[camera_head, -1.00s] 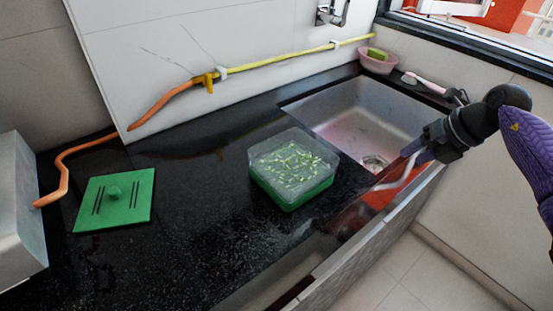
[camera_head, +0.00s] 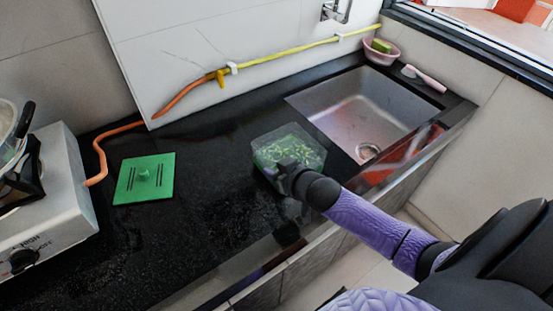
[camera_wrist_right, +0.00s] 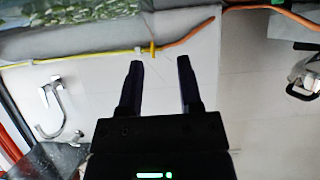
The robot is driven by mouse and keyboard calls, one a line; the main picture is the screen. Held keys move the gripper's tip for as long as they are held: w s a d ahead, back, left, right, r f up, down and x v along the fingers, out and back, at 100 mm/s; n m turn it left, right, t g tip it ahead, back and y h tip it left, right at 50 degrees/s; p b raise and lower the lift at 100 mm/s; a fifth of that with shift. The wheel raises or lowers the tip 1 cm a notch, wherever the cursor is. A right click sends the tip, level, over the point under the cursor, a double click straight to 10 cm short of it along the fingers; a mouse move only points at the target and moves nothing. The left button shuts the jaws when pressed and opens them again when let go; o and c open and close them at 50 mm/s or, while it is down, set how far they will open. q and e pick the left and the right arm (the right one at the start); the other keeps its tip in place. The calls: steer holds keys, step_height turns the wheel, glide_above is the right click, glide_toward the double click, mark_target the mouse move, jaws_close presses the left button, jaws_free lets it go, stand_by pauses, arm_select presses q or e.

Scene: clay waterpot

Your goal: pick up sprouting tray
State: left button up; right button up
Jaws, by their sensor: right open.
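The sprouting tray (camera_head: 305,148) is a clear box with green sprouts inside. It stands on the black counter, left of the sink. My right gripper (camera_head: 272,170) is at the tray's near left side, and my wrist hides part of the tray there. I cannot tell whether it touches the tray. In the right wrist view my right gripper (camera_wrist_right: 160,75) is open, with nothing seen between its two dark fingers. A blurred grey and green shape along the top of that view may be the tray. My left gripper is not in view.
A green slotted lid (camera_head: 130,190) lies on the counter to the left. A stove (camera_head: 55,222) stands at the far left. The sink (camera_head: 365,108) is right of the tray. A yellow hose (camera_head: 290,52) runs along the wall. The counter between lid and tray is clear.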

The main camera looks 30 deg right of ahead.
mark_target(264, 159)
steer(key=x, duration=0.1)
steer(key=b+x, duration=0.1)
steer(key=x, duration=0.1)
steer(key=b+x, duration=0.1)
steer(key=shift+w+d+f, duration=0.25)
steer(key=shift+w+d, duration=0.05)
steer(key=shift+w, duration=0.2)
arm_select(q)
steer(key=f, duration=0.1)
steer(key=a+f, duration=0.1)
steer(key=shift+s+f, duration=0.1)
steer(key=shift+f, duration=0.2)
arm_select(e)
steer(key=shift+r, duration=0.15)
steer(key=shift+c, duration=0.2)
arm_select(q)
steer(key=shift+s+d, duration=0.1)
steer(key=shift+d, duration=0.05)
arm_select(e)
jaws_close()
